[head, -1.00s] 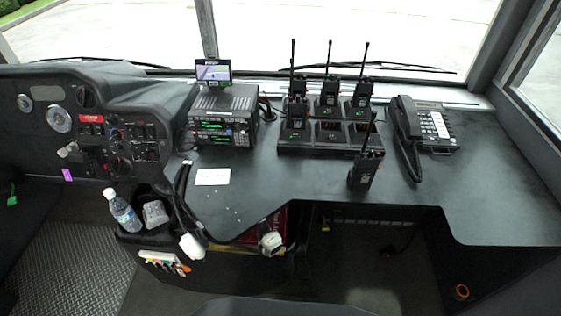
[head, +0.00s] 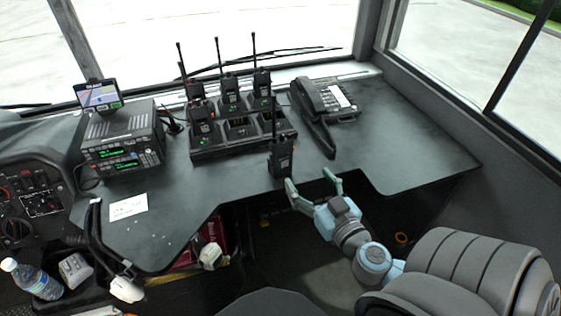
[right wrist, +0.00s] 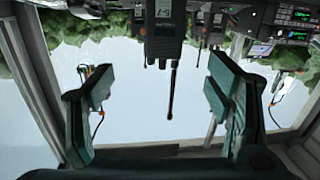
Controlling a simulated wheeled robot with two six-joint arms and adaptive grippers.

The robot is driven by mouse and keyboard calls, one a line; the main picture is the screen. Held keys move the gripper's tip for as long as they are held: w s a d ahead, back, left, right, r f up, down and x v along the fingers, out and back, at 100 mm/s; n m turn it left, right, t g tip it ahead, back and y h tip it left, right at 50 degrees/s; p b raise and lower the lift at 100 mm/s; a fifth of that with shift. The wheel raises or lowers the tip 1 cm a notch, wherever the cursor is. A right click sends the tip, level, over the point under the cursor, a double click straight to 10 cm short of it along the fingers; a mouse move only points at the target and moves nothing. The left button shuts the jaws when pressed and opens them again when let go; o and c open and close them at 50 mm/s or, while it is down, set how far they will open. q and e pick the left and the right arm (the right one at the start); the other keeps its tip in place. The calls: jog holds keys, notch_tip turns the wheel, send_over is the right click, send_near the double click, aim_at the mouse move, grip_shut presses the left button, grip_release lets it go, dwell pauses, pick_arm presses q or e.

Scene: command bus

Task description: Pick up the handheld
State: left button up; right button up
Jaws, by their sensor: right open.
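The handheld, a black radio (head: 281,157) with a tall antenna, stands upright on the dark desk (head: 385,120) near its front edge, in front of the charger. My right gripper (head: 309,186) is just in front and to the right of it, fingers spread apart and empty. In the right wrist view, which is upside down, the radio (right wrist: 164,38) hangs at the top centre, beyond my open right gripper (right wrist: 155,88) and in line with the gap between its fingers. The fingers look clear of the radio. My left gripper is not in view.
A multi-slot charger (head: 205,152) with several similar radios stands behind the handheld. A corded desk phone (head: 315,105) is to its right. A radio unit with screen (head: 125,140) and a white card (head: 128,206) are at left. The desk's right part is clear.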

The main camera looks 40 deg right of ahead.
aim_at(284, 144)
jog(key=shift+t, duration=0.3)
jog(key=p+x, duration=0.1)
jog(key=x, duration=0.3)
jog(key=r+p+x, duration=0.1)
jog(key=x, duration=0.4)
jog(key=r+p+x, duration=0.1)
jog(key=p+x, duration=0.1)
jog(key=x, duration=0.2)
jog(key=shift+w+a, duration=0.2)
jog(key=shift+w, duration=0.25)
jog(key=shift+w+f, duration=0.25)
jog(key=shift+r, duration=0.1)
grip_shut()
